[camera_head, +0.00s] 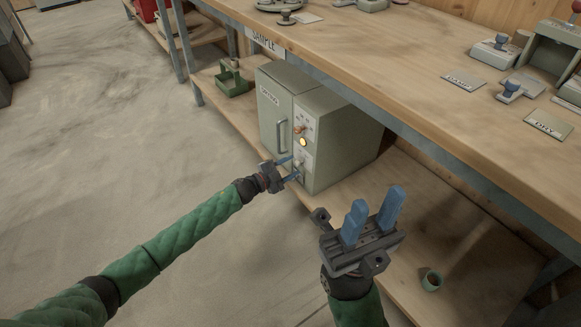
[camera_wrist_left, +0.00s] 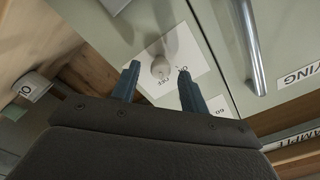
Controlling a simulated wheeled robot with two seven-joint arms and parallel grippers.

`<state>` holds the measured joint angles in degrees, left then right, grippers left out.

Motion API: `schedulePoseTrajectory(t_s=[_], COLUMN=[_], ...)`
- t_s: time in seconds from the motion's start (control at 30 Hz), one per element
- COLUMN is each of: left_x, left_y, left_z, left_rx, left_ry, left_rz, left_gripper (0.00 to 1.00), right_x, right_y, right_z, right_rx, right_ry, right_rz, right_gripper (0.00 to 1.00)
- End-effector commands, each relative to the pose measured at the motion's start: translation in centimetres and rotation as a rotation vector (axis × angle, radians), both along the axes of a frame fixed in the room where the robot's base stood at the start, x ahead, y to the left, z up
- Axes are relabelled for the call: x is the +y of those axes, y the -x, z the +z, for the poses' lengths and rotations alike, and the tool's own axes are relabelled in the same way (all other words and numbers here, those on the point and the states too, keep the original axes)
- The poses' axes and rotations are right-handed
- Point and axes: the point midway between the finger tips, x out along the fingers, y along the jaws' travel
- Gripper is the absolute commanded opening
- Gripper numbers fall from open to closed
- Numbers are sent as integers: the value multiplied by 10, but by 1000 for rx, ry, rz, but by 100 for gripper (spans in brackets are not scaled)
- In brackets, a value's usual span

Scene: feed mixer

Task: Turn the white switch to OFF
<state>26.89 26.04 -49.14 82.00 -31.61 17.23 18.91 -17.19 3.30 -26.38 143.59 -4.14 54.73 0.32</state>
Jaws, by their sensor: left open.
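A grey-green cabinet (camera_head: 342,135) stands on the lower shelf. Its narrow front panel carries a lit yellow button (camera_head: 303,141) and, below it, a white label plate. In the left wrist view, the small round white switch (camera_wrist_left: 160,67) sits on its white plate (camera_wrist_left: 185,62), whose lettering is partly hidden. My left gripper (camera_head: 292,168) is at this panel with its blue fingers apart. In the left wrist view its fingertips (camera_wrist_left: 158,72) lie to either side of the switch; I cannot tell whether they touch it. My right gripper (camera_head: 376,208) is open and empty, in front of the shelf.
The cabinet door has a vertical metal handle (camera_wrist_left: 250,45) close to my left gripper. The workbench top (camera_head: 380,62) overhangs the cabinet. A green tray (camera_head: 234,82) stands left of the cabinet, and a small green cup (camera_head: 432,281) is on the shelf at right.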

Motion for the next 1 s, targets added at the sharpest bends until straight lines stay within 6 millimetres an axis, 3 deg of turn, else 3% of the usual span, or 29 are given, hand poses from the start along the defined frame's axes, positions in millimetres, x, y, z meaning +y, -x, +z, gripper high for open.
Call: schedulePoseTrajectory(t_s=[0.5, 1.0], left_x=[55, 59], left_y=[40, 43], left_z=[0, -1], left_rx=[1, 1], left_ry=[-1, -1], left_rz=[0, 0], left_gripper=[44, 44], right_x=[-4, -4], right_y=[1, 1], right_z=[5, 6], right_rx=[9, 8], right_ry=[22, 17], right_rz=[-33, -35], right_gripper=[36, 36])
